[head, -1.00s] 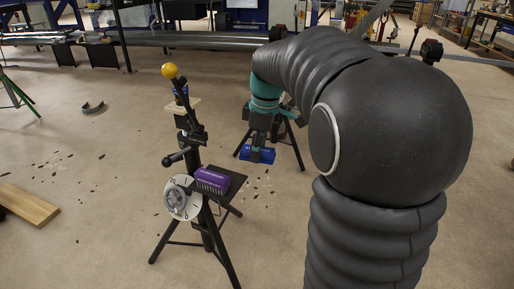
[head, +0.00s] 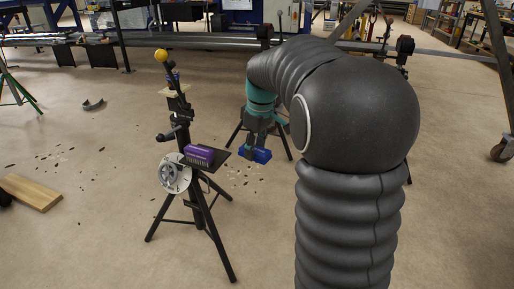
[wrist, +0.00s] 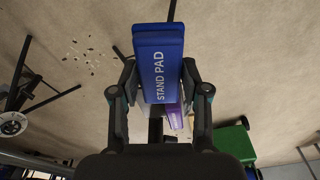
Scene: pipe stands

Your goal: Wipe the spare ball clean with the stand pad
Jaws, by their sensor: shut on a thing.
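The blue stand pad (head: 255,155), lettered STAND PAD in the wrist view (wrist: 160,65), is held in my gripper (head: 254,146). In the wrist view my gripper (wrist: 158,95) has a finger on each side of the pad. A yellow ball (head: 161,55) sits on top of a black tripod stand (head: 183,120) in the head view, up and left of the pad. It is the only ball I can make out, and the pad is well apart from it. Any dirt on it is too small to tell.
A purple block (head: 199,155) lies on the stand's side shelf (head: 215,163), between the ball stand and my gripper. A white dial (head: 174,173) is on the stand. Another dark tripod stands behind my gripper. A wooden board (head: 32,192) lies on the floor at left.

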